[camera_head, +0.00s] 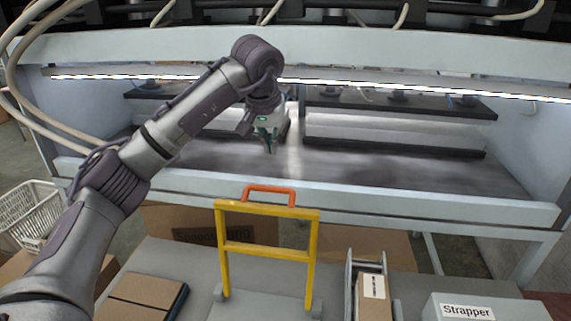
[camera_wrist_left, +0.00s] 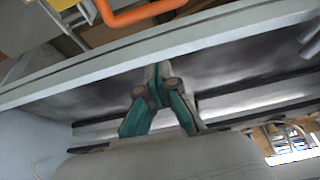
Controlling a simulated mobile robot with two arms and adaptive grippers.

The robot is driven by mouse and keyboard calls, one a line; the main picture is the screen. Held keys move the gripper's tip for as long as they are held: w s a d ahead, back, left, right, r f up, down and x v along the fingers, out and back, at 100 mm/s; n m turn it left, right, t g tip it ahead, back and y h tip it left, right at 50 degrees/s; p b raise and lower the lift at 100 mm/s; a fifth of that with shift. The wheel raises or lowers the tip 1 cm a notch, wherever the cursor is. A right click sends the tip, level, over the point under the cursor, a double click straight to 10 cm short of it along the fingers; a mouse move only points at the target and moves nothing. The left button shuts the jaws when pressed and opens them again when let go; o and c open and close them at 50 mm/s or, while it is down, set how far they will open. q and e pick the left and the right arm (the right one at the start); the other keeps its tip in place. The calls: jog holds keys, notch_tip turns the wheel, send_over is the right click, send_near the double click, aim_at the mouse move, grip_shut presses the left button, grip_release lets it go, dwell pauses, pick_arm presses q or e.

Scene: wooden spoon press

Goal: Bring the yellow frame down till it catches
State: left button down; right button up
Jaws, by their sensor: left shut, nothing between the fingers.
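The yellow frame (camera_head: 267,249) stands upright at the front of the machine in the head view, with an orange handle (camera_head: 269,189) on its top bar. In the left wrist view the orange handle (camera_wrist_left: 140,12) shows at the top edge, and a bit of the yellow frame (camera_wrist_left: 16,68) shows at the top left corner. My left gripper (camera_head: 271,150) is shut and empty. It hangs inside the machine opening, behind and above the orange handle, and does not touch it. Its closed fingers also show in the left wrist view (camera_wrist_left: 158,72). My right gripper is not in view.
The machine's pale front rail (camera_head: 400,205) runs between my left gripper and the yellow frame. White blocks with dark edges (camera_head: 390,130) lie in the opening. A box labelled Strapper (camera_head: 480,308), a narrow holder with a carton (camera_head: 373,294) and a white basket (camera_head: 30,215) stand in front.

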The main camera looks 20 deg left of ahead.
pick_arm(q)
notch_tip(320, 180, down, 9)
jog(key=p, duration=0.4)
jog(key=shift+s+p, duration=0.15)
jog(key=shift+p, duration=0.25)
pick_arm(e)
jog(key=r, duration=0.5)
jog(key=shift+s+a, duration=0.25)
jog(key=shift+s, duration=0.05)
pick_arm(q)
jog(key=shift+f, duration=0.1)
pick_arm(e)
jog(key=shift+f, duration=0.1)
